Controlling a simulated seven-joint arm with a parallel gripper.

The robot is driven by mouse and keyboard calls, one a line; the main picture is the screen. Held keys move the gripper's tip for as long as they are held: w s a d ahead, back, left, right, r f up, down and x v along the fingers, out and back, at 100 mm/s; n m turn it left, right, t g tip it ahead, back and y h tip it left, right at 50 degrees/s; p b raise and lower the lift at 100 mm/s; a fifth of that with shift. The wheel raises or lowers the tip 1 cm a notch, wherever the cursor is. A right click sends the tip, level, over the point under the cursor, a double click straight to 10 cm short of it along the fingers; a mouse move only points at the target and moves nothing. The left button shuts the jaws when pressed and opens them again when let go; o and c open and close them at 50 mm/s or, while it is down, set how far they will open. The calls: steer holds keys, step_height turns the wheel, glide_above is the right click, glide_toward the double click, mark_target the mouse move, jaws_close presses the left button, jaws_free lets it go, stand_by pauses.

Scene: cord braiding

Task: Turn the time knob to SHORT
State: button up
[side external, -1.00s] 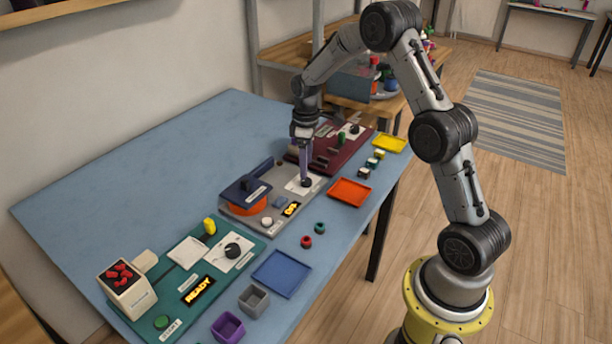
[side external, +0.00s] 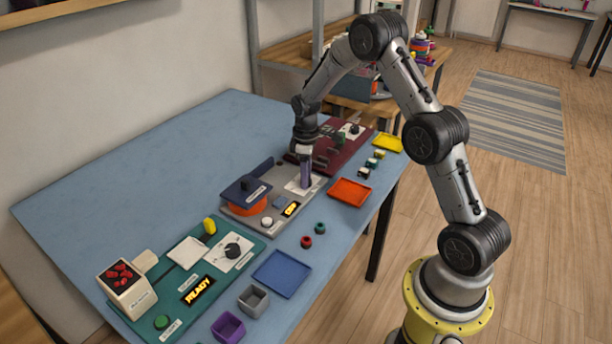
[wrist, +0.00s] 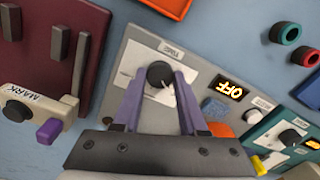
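A black round knob (wrist: 160,74) stands on a white dial card (wrist: 136,64) on the grey panel. My gripper (wrist: 161,82), with purple fingers, points down over this knob, one finger on each side. The fingers look apart, with the knob between them; whether they touch it is unclear. In the side view my gripper (side external: 305,184) stands low at the card and hides the knob. The display (wrist: 230,88) on this panel reads OFF.
The teal panel (side external: 250,252) has another knob (side external: 232,250) and a display (side external: 198,290) reading READY. A maroon panel (side external: 325,165) lies behind the grey one. An orange tray (side external: 350,192) is close by on the right. The left of the blue table (side external: 130,160) is clear.

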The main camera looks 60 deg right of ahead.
jaws_close()
steer(key=m, duration=0.5)
steer(key=shift+r+m, duration=0.1)
steer(key=shift+m, duration=0.3)
steer(key=m, duration=0.4)
steer(key=shift+m, duration=0.4)
steer(key=shift+w, duration=0.1)
steer(key=o, duration=0.9)
jaws_free()
